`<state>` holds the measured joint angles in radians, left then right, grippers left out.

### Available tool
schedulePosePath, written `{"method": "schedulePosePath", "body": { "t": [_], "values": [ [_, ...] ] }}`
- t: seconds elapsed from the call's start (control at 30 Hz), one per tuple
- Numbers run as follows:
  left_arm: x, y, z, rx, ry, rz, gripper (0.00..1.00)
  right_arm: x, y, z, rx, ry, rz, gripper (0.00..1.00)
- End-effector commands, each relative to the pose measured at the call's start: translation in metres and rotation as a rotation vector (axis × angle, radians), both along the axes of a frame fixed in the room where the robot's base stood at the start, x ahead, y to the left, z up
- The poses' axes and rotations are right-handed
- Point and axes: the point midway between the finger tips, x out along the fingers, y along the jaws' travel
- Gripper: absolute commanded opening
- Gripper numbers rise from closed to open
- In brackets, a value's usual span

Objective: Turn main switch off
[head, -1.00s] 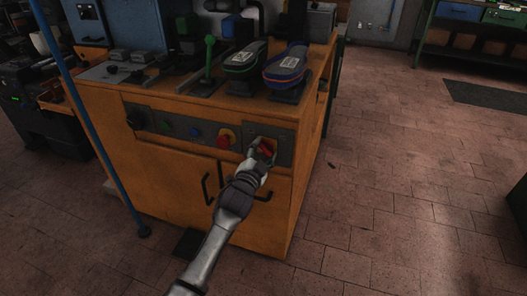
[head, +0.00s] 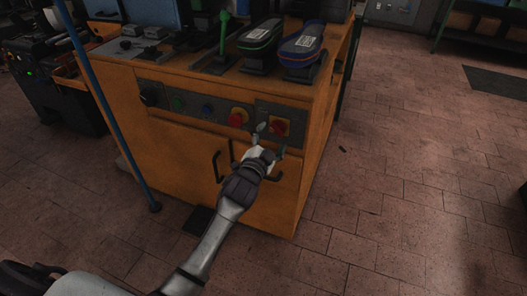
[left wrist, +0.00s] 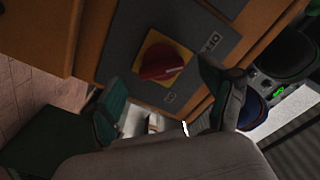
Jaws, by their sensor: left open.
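The main switch (head: 279,127) is a red rotary knob on a yellow square, on a grey plate at the right end of the orange cabinet's front panel. It also shows close up in the left wrist view (left wrist: 162,62), its red handle lying nearly level across the picture. White markings sit on the plate beside it; I cannot tell surely which one the handle points to. My left gripper (head: 269,141) is open and empty, just in front of and slightly below the switch. Its two fingers (left wrist: 166,103) are spread, apart from the knob. My right gripper is out of view.
A red round button on yellow (head: 238,117), a blue button (head: 207,111) and a black knob (head: 151,93) share the panel. Door handles (head: 217,167) stick out below. Two shoe forms (head: 304,45) stand on top. A blue pole (head: 108,120) rises at left.

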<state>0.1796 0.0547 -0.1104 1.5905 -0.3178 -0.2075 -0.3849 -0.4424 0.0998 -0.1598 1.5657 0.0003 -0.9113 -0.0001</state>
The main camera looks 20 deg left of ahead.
Motion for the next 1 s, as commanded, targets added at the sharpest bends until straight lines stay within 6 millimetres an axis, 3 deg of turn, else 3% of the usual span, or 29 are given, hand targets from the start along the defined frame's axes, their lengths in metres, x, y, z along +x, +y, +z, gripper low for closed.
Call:
{"method": "schedulePosePath", "body": {
  "t": [0.2, 0.4, 1.0],
  "values": [
    [-0.05, 0.002, -0.002, 0.0, 0.003, 0.0, 0.83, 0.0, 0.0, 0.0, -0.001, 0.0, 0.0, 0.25],
    [-0.078, 0.003, -0.001, -0.001, 0.002, 0.001, 0.83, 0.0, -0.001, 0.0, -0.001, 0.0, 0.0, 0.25],
    [-0.086, 0.003, -0.001, 0.0, 0.002, 0.001, 0.83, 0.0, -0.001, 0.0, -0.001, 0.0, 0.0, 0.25]
  ]
}}
